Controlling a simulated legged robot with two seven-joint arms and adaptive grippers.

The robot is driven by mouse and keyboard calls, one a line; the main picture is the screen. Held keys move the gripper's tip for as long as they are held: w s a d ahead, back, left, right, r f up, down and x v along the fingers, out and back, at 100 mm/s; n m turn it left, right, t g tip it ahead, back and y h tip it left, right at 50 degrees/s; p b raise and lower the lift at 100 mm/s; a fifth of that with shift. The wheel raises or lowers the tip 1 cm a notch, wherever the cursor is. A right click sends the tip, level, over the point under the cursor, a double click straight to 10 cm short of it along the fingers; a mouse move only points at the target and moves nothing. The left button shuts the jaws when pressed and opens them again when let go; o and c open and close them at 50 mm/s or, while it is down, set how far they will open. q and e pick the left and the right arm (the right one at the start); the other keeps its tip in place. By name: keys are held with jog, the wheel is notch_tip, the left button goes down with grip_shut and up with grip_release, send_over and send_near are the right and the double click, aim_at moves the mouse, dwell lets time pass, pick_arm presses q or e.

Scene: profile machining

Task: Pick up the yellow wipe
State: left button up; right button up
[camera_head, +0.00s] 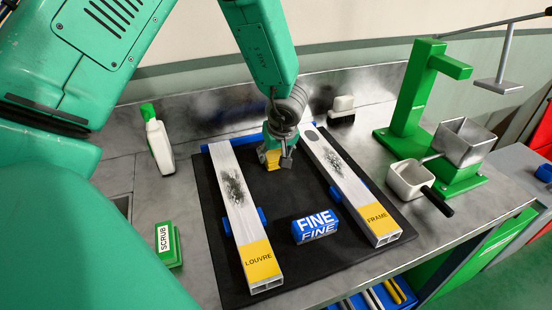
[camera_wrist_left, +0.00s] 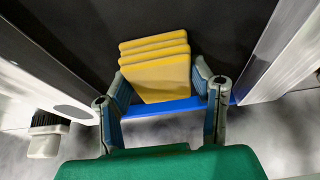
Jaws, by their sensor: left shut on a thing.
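The yellow wipe (camera_wrist_left: 158,75) is a folded, layered pad between the two fingers of my left gripper (camera_wrist_left: 160,95) in the left wrist view. The fingers press on its two sides. In the head view my left gripper (camera_head: 279,160) points down at the back of the black mat, between the two profiles, and the yellow wipe (camera_head: 270,157) shows partly behind its fingers. I cannot tell whether the wipe touches the mat. My right gripper is not in view.
The LOUVRE profile (camera_head: 240,205) and FRAME profile (camera_head: 345,180), both smudged, flank the gripper on the black mat (camera_head: 285,262). A blue FINE block (camera_head: 314,226) lies in front. A spray bottle (camera_head: 158,142), SCRUB pad (camera_head: 168,245), brush (camera_head: 342,109) and green press (camera_head: 415,100) stand around.

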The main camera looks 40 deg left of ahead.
aim_at(275, 155)
pick_arm(q)
jog(key=shift+s+a+f, duration=0.2)
jog(key=shift+s+f, duration=0.1)
jog(key=shift+s, duration=0.05)
jog(key=shift+r, duration=0.15)
jog(key=r+p, duration=0.1)
jog(key=r, duration=0.2)
jog(key=r+p, duration=0.1)
jog(key=r, duration=0.2)
jog(key=r+p, duration=0.1)
jog(key=r, duration=0.2)
jog(key=shift+w+d+r, duration=0.2)
jog(key=shift+d+r, duration=0.1)
jog(key=shift+a+r, duration=0.1)
jog(key=o, duration=0.6)
jog(key=c, duration=0.4)
